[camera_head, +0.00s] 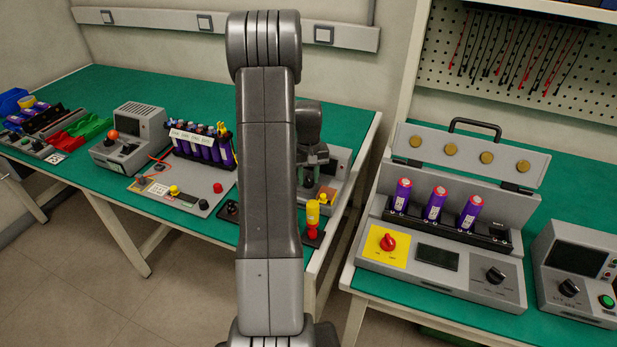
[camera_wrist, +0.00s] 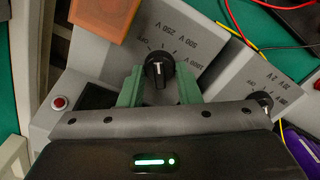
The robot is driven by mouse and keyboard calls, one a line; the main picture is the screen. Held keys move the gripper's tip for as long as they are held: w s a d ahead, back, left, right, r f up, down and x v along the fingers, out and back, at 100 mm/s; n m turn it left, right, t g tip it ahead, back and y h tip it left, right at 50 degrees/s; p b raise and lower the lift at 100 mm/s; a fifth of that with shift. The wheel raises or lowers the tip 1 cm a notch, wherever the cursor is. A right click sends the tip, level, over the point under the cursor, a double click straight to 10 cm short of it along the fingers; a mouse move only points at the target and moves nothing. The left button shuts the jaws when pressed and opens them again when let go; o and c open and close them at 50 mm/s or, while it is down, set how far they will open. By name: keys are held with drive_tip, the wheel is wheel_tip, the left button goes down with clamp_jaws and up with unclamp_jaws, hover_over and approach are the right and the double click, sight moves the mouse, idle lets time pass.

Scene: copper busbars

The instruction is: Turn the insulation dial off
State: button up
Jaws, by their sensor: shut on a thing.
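The insulation dial is a black knob (camera_wrist: 160,72) on a grey panel (camera_wrist: 115,58) marked OFF, 250 V, 500 V and 1000 V. A white line on the knob runs nearly up and down in the wrist view; I cannot tell surely which mark it points to. My gripper (camera_wrist: 160,66) has its green fingers on both sides of the knob and is shut on it. In the head view my gripper (camera_head: 314,158) is at the grey tester (camera_head: 337,165) on the green bench's right end; my arm hides the dial there.
A second dial (camera_wrist: 265,102) with voltage marks is at the right in the wrist view, near red and yellow wires. A red button (camera_wrist: 59,102) is at left. An orange block (camera_wrist: 100,15) is close above. A yellow-and-red item (camera_head: 312,212) stands near the bench edge.

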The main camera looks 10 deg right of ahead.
sight(308, 177)
drive_tip(key=n, duration=0.5)
drive_tip(key=shift+a+b, duration=0.1)
drive_tip(key=shift+b, duration=0.3)
idle(0.4)
drive_tip(key=o, duration=1)
drive_tip(key=shift+c, duration=0.2)
wheel_tip(308, 177, up, 14)
drive_tip(key=shift+f, duration=0.1)
wheel_tip(308, 177, down, 14)
drive_tip(key=shift+r, duration=0.1)
